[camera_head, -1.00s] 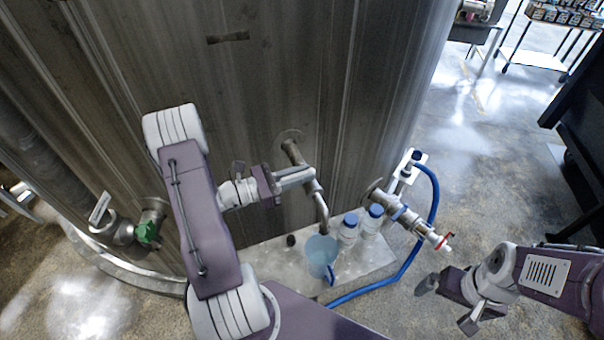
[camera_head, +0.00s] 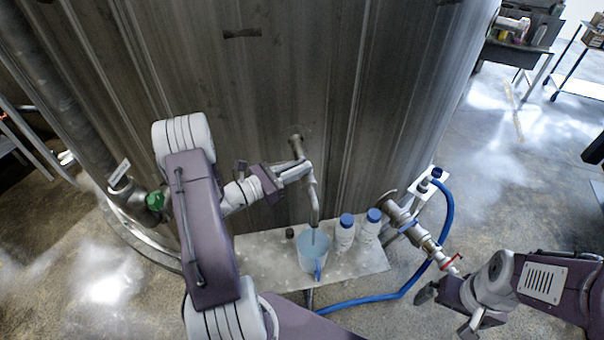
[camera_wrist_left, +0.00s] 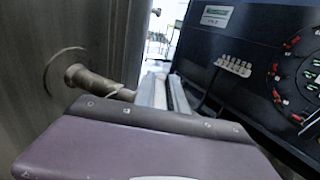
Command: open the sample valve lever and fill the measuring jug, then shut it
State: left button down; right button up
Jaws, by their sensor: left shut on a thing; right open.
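The sample valve's metal spout (camera_head: 314,208) comes off the tank wall and points down over the measuring jug (camera_head: 309,262). The jug is pale blue and translucent with a blue handle, upright on the grey shelf (camera_head: 255,264). A thin bluish streak shows between the spout tip and the jug's mouth; the fill level is hard to read. My left gripper (camera_head: 295,173) is shut at the valve, on its lever, which the jaws mostly hide. In the left wrist view, the valve pipe (camera_wrist_left: 95,82) runs to the pale fingers (camera_wrist_left: 160,92). My right gripper (camera_head: 447,311) is open and empty at the lower right.
Two white bottles with blue caps (camera_head: 345,236) (camera_head: 370,228) stand right of the jug. A second valve with a red handle (camera_head: 451,262) and a blue hose (camera_head: 400,292) lie further right, near my right gripper. A green-handled valve (camera_head: 155,200) is at the left.

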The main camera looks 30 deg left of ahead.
pick_arm(q)
jog(key=shift+a, duration=0.1)
pick_arm(e)
jog(key=shift+a, duration=0.2)
pick_arm(q)
jog(key=shift+r, duration=0.1)
jog(key=c, duration=1.4)
grip_release()
jog(key=shift+o, duration=0.2)
pick_arm(e)
jog(key=shift+s, duration=0.1)
pick_arm(q)
jog(key=shift+s, duration=0.1)
jog(key=shift+s+a+f, duration=0.15)
jog(key=shift+s+f, duration=0.05)
jog(key=shift+s, duration=0.1)
jog(key=b+v, duration=0.2)
jog(key=v, duration=0.6)
jog(key=shift+s, duration=0.15)
pick_arm(e)
notch_tip(320, 180, down, 2)
jog(key=shift+f, duration=0.15)
